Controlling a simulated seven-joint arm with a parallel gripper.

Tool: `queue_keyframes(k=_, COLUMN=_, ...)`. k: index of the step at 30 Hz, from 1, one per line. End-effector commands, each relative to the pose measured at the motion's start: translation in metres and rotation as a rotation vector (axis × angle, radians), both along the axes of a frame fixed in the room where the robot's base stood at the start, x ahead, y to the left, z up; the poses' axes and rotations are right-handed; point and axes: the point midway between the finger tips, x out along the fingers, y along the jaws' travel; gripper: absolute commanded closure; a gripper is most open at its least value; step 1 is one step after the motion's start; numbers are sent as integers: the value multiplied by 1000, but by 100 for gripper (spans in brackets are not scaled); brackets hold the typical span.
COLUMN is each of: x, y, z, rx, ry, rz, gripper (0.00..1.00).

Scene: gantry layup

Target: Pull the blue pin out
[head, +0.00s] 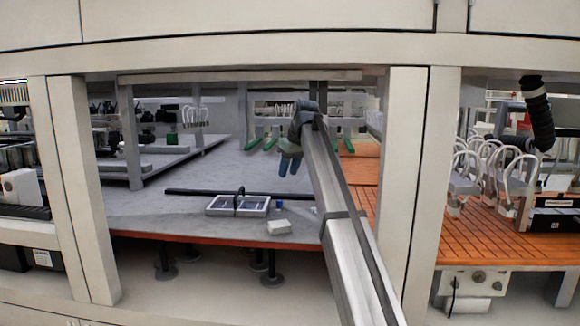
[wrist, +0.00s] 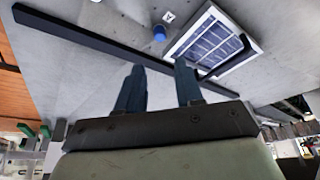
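The blue pin (wrist: 159,33) shows as a small round blue piece on the grey surface in the wrist view, close to a framed tray. In the head view a small blue spot (head: 279,205) right of the tray looks like the same pin. My gripper (wrist: 157,68) is open, its two dark blue fingers apart with nothing between them. In the head view my gripper (head: 289,167) hangs above and behind the pin, clear of the table. How deep the pin sits cannot be seen.
A white-framed tray (head: 212,207) with a dark arched handle stands left of the pin. A long dark bar (head: 190,191) lies behind it. A white block (head: 279,227) sits at the front edge. Upright posts (head: 405,170) flank the opening. The grey table (head: 150,215) is clear at left.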

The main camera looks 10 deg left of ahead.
Motion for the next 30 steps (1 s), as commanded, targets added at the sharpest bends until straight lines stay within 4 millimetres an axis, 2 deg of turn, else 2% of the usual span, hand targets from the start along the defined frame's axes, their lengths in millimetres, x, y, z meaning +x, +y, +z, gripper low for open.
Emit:
queue_keyframes(k=18, x=25, y=26, z=-89, rx=-1, ry=2, rz=-2, gripper=64)
queue_keyframes(k=24, x=31, y=31, z=-108, rx=-1, ry=2, rz=-2, gripper=64)
queue_keyframes(k=30, x=33, y=34, z=-114, rx=0, ry=1, rz=-2, gripper=64)
